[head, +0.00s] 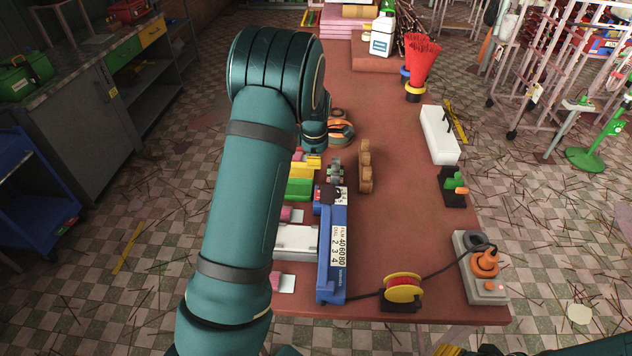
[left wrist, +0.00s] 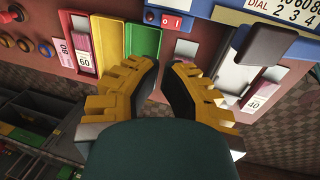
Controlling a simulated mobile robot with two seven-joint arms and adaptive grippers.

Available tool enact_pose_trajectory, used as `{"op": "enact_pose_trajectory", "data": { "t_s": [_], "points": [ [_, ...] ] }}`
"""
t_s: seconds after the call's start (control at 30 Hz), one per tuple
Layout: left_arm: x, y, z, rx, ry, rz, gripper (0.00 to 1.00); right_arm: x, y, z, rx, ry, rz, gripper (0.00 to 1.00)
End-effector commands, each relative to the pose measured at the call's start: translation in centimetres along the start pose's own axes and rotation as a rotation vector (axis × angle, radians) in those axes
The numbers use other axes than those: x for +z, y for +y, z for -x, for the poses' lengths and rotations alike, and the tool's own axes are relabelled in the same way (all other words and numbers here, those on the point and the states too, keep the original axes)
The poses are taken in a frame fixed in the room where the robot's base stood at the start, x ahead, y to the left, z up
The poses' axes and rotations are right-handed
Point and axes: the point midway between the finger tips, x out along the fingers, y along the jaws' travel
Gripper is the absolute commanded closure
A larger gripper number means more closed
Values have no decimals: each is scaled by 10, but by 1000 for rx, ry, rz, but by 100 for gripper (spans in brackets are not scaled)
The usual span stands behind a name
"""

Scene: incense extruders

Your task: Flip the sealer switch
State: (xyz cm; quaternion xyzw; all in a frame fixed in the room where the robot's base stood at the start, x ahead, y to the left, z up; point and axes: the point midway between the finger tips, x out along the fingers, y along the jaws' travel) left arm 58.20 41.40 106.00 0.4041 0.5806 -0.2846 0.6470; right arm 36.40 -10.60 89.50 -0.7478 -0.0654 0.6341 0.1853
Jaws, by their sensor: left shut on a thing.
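The blue sealer (head: 334,262), with a dial label of printed numbers, stands along the left part of the red-brown table in the head view. Its blue body (left wrist: 262,18) also shows at the upper right in the left wrist view. A red switch (left wrist: 172,21) marked with white symbols is on a blue housing at the top of that view. My left gripper (left wrist: 166,67), yellow with black pads, is below the switch in the picture.
Green and yellow trays (head: 299,188) and pink bundles sit beside the sealer at the table's left edge. A wooden rack (head: 366,167) and a yellow-and-red spool (head: 403,288) stand to the right. The table's middle is mostly clear.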

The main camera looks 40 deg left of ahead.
Motion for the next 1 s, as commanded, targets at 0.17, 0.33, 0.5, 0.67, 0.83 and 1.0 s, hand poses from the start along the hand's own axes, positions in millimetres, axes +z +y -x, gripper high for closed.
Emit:
{"op": "enact_pose_trajectory", "data": {
  "t_s": [0.17,0.33,0.5,0.67,0.83,1.0],
  "points": [
    [0,0,-1,-1,0,0,100,0,0,-1,0,0,0,53],
    [0,0,-4,-1,0,0,100,0,0,-1,0,0,-1,53],
    [0,-1,-24,-5,1,0,100,0,1,-2,0,0,-1,53],
    [-1,-1,-55,-5,1,2,100,0,1,-4,1,0,0,53],
    [0,-1,-88,-4,1,1,100,0,1,-4,1,0,0,53],
    [0,-1,-117,-4,0,1,100,0,1,-4,1,1,0,53]
  ]
}}
